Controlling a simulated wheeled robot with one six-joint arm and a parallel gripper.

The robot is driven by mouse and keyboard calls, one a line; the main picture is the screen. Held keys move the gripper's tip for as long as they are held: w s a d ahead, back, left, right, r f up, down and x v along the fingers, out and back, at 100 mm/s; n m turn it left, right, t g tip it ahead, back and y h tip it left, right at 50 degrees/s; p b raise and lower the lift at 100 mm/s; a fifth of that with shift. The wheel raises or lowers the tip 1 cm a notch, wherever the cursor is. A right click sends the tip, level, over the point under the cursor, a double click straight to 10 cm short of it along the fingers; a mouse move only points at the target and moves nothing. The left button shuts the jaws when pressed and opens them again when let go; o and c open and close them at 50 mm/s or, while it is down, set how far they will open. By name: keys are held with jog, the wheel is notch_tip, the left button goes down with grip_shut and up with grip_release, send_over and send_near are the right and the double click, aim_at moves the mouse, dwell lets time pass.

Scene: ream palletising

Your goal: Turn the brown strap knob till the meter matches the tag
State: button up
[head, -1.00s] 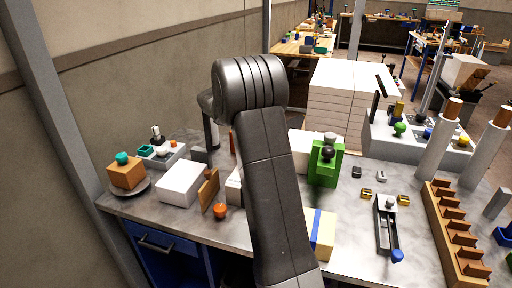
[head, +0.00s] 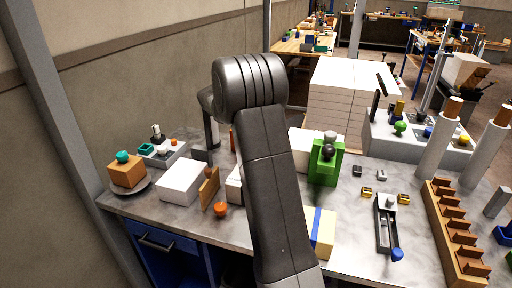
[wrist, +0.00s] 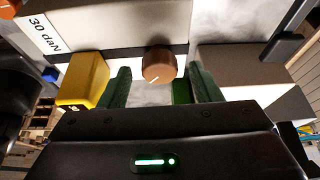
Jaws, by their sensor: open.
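The brown strap knob (wrist: 159,64) shows in the wrist view as a round knob with a white pointer line, mounted below a pale housing (wrist: 115,18). My gripper (wrist: 159,76) is open, with one dark green finger on each side of the knob and a visible gap to each. The knob appears between or just beyond the fingertips; I cannot tell the depth. A white tag (wrist: 43,33) at upper left reads "30 daN". I cannot make out the meter in either view. In the head view my arm hides the knob and the gripper.
In the wrist view a yellow block (wrist: 82,80) is left of the left finger and a grey box (wrist: 238,68) is at right. In the head view the bench holds a green fixture (head: 325,165), a white ream (head: 182,181) and an orange knob (head: 220,209).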

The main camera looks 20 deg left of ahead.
jog(key=v, duration=1.1)
jog(key=shift+a+r, duration=0.15)
jog(key=shift+r, duration=0.25)
jog(key=shift+f, duration=0.1)
jog(key=x, duration=1.2)
